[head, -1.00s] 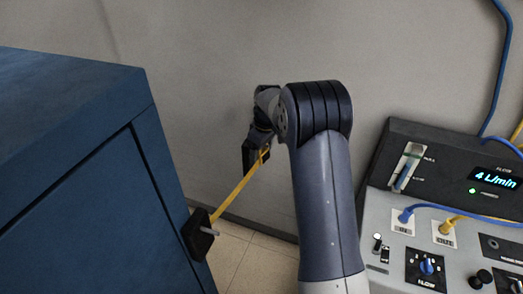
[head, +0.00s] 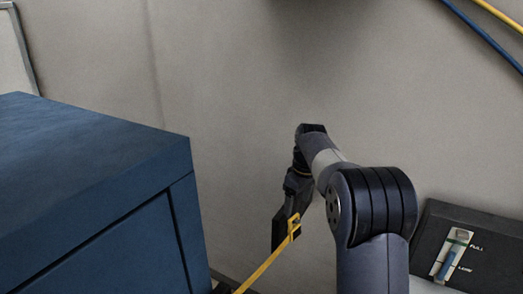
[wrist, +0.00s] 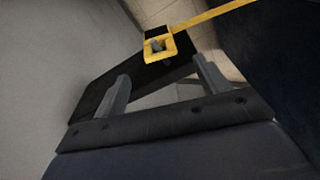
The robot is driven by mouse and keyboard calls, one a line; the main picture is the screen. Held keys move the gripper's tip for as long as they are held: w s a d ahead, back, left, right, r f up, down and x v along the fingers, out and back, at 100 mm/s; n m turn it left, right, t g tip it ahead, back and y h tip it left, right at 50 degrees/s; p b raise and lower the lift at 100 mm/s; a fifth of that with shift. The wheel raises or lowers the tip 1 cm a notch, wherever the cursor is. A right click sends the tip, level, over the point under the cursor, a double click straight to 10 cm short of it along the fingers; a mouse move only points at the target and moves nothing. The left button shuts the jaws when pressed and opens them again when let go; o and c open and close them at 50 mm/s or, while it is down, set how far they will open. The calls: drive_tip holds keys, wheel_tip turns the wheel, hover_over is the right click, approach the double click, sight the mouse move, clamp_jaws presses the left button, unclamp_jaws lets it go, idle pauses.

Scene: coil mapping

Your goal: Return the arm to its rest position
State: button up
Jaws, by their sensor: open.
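My gripper (head: 287,208) hangs at the end of my bent arm, between the blue cabinet and the grey console, in front of the wall. In the wrist view my gripper (wrist: 162,70) has its two grey fingers spread apart. A flat black piece (wrist: 92,100) lies just beyond the fingers; I cannot tell whether it touches them. A yellow strap (head: 258,272) runs from the lower edge of the head view up to a yellow loop (head: 293,226) beside the gripper. The loop (wrist: 160,48) also shows beyond the fingertips.
The blue cabinet (head: 95,185) fills the left, its corner near the gripper. The console (head: 475,248) with a flow tube stands at lower right. Blue and yellow hoses (head: 480,35) cross the upper right. The wall (head: 230,90) above the arm is clear.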

sight(299, 226)
drive_tip(key=f, duration=0.3)
drive_tip(key=f+p, duration=0.1)
drive_tip(key=f, duration=0.3)
drive_tip(key=a+f+p, duration=0.1)
drive_tip(key=f, duration=0.2)
drive_tip(key=shift+w+f, duration=0.4)
drive_tip(key=shift+d+r, duration=0.25)
drive_tip(key=shift+r, duration=0.1)
drive_tip(key=shift+s+d, duration=0.55)
drive_tip(key=shift+d, duration=0.2)
